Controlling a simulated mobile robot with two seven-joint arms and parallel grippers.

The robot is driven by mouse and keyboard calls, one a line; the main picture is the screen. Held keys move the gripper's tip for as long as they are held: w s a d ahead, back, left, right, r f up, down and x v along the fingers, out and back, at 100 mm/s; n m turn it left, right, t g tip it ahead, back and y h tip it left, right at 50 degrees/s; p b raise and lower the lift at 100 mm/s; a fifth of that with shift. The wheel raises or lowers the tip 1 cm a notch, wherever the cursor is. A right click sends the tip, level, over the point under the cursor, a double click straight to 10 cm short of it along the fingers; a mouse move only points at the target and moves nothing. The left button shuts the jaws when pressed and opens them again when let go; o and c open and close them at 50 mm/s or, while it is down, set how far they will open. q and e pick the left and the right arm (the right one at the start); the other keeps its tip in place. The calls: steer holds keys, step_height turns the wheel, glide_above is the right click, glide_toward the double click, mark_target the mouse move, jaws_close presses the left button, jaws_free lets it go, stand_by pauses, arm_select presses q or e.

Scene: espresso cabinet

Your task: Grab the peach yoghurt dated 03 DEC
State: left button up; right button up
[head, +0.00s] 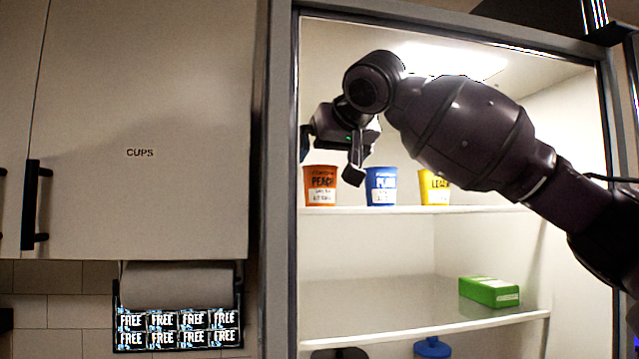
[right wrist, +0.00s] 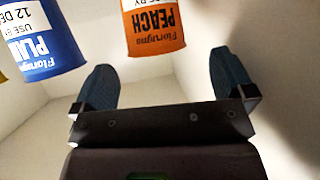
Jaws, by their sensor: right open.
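An orange peach yoghurt cup (head: 320,188) stands upright on the upper shelf at the left. Its label date is too small to read in the head view. In the right wrist view the peach cup (right wrist: 153,28) appears upside down, with "USE BY" at the top edge and the date cut off. My right gripper (head: 330,160) is at the peach cup's height or slightly above, its fingers apart and empty. In the right wrist view the open fingers (right wrist: 163,82) point toward the peach cup, with a gap between. My left gripper is not in view.
A blue cup (head: 381,188) stands just right of the peach one; its date starts "12 DE" in the wrist view. A yellow cup (head: 433,188) is farther right, partly behind my arm. A green box (head: 489,292) lies on the lower shelf. The cabinet's left frame (head: 277,200) is close.

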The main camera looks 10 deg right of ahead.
mark_target(320, 169)
steer(key=shift+p+x, duration=1.05)
steer(key=shift+x, duration=1.7)
steer(key=shift+d, duration=0.15)
steer(key=c, duration=1)
steer(key=shift+r, duration=0.15)
steer(key=shift+c, duration=0.2)
